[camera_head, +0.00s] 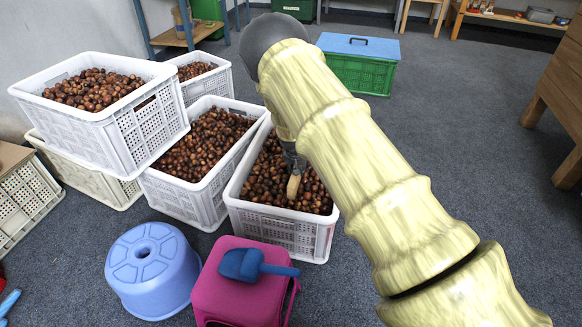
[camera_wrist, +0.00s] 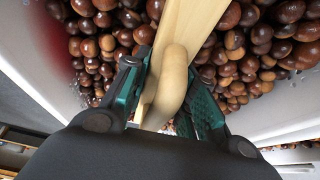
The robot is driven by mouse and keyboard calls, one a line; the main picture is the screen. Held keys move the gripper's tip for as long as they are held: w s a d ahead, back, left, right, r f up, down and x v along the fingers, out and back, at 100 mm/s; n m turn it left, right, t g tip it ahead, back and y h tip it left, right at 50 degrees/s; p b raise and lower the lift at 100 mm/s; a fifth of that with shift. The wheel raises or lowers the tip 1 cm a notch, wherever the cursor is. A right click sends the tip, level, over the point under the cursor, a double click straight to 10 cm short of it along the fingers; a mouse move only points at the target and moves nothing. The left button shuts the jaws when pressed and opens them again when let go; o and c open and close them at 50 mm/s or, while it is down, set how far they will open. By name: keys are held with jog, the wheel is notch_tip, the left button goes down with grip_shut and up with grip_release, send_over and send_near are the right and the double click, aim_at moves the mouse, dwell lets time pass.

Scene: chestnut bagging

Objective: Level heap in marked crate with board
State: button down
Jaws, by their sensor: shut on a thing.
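A white slatted crate (camera_head: 281,228) full of brown chestnuts (camera_head: 268,183) stands on the floor at the centre of the head view. My gripper (camera_head: 293,164) is over this crate, shut on the pale wooden board (camera_head: 294,187). In the wrist view, my gripper (camera_wrist: 166,98) has its green fingers on both sides of the board's rounded handle (camera_wrist: 172,80). The board (camera_wrist: 192,22) reaches away over the chestnuts (camera_wrist: 262,45). Whether its far edge touches them is unclear. A red blur shows at the wrist view's left; I cannot tell whether it is a mark. My arm hides part of the crate's right side.
Several other white crates of chestnuts stand at the left, one stacked high (camera_head: 140,128). In front are a blue stool (camera_head: 153,275) and a pink stool (camera_head: 238,293) with a blue scoop (camera_head: 252,265). A green box with a blue lid (camera_head: 358,62) stands behind. The right floor is open.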

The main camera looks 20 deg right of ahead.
jog(key=s+d, duration=0.1)
jog(key=d, duration=0.1)
jog(key=s+d+b, duration=0.1)
jog(key=s+d, duration=0.1)
jog(key=d, duration=0.1)
jog(key=s+d+b, duration=0.1)
jog(key=d, duration=0.1)
jog(key=shift+s+d, duration=0.3)
jog(key=shift+s, duration=0.1)
jog(key=shift+s+d+r+p, duration=0.2)
jog(key=shift+d+r+p, duration=0.1)
jog(key=shift+r+p, duration=0.3)
notch_tip(320, 180, up, 9)
jog(key=p, duration=0.7)
